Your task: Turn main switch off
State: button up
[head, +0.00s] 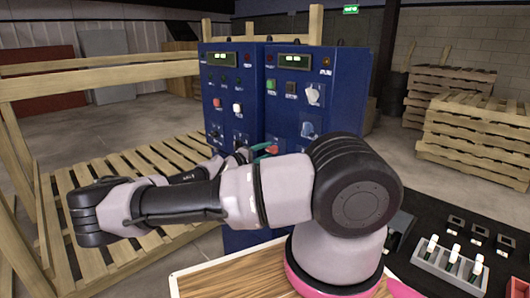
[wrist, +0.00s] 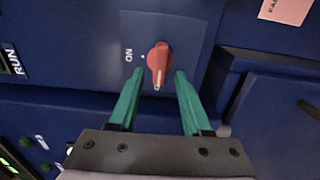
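The main switch (wrist: 159,62) is a red rotary knob on a blue plate, near the middle of the wrist view. The word "ON" is printed to its left, and the knob's pale pointer mark faces down toward my gripper. My gripper (wrist: 157,80) is open, with one green finger on each side of the knob's lower end. I cannot tell whether the fingers touch it. In the head view the red knob (head: 273,150) shows low on the blue cabinet (head: 240,75), beside a green fingertip. My arm hides the lower cabinet.
Other knobs and buttons, such as a grey rotary switch (head: 313,95), sit higher on the cabinet. A wooden pallet structure (head: 100,190) stands at left. Stacked pallets (head: 475,140) stand behind.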

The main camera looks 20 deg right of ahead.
jog(key=shift+a, duration=0.1)
jog(key=v, duration=1)
jog(key=shift+a, duration=0.3)
jog(key=shift+s, duration=0.15)
